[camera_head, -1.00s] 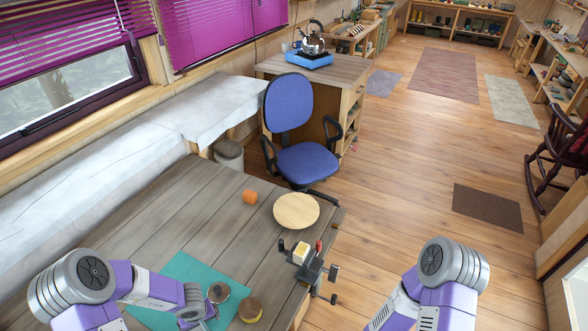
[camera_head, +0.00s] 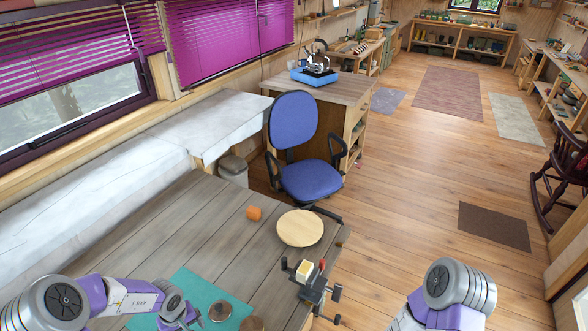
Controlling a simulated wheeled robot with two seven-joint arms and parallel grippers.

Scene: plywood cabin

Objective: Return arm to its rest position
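My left arm comes in from the lower left in purple and grey. Its wrist and gripper (camera_head: 182,322) are low over the teal mat (camera_head: 205,285), left of two round wooden-topped pieces (camera_head: 220,311) and apart from them. The fingers are small and cut by the bottom edge, so their opening cannot be read. My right arm (camera_head: 458,288) shows only its rounded grey joint and purple link at the bottom right. The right gripper is out of view.
A blue chair (camera_head: 305,180) stands behind the table. The floor to the right is open.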

